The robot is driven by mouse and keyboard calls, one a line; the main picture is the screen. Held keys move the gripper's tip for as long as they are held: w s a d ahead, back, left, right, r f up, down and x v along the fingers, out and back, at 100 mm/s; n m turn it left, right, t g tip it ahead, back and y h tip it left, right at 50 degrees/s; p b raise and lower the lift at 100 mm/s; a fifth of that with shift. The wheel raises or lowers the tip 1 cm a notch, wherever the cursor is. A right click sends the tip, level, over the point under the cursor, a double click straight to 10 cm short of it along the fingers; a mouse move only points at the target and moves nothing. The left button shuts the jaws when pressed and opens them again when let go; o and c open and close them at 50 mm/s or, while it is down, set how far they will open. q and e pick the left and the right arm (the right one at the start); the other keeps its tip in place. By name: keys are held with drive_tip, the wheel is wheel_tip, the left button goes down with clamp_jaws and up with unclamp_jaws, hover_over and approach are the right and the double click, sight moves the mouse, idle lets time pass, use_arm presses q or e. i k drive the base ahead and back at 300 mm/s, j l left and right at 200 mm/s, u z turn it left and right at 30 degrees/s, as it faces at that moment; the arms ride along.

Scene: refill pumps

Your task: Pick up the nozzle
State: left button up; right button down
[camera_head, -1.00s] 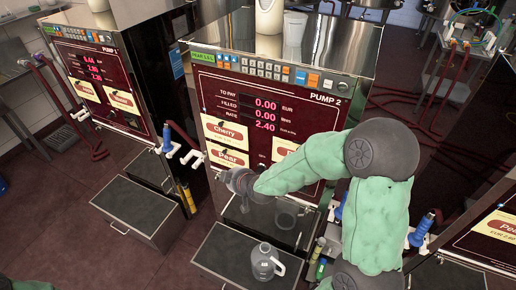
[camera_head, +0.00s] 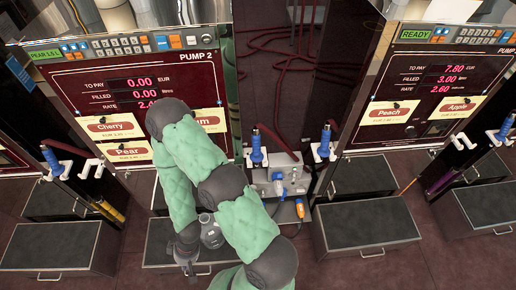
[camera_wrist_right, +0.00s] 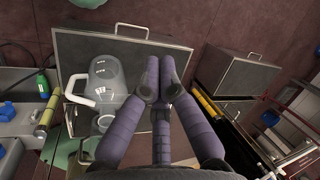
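Nozzles with blue handles hang at the pump sides in the head view: one left of the middle pump (camera_head: 50,158), one to its right (camera_head: 256,146), one left of the right pump (camera_head: 325,142) and one at the far right (camera_head: 504,130). My right gripper (camera_head: 187,262) points down beside a clear jug (camera_head: 211,234), over a dark drawer top. In the right wrist view its purple fingers (camera_wrist_right: 158,72) have their tips close together, with nothing visible between them. The jug (camera_wrist_right: 104,82) is just left of them. My left gripper is out of view.
The middle pump's panel (camera_head: 90,75) stands behind my right arm. The right pump (camera_head: 440,80) has a drawer box (camera_head: 365,225) in front. A grey box with plugs (camera_head: 280,178) sits between the pumps. Red hoses (camera_head: 285,45) lie behind.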

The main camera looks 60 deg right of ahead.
sight(256, 156)
drive_tip(key=z, duration=1.5)
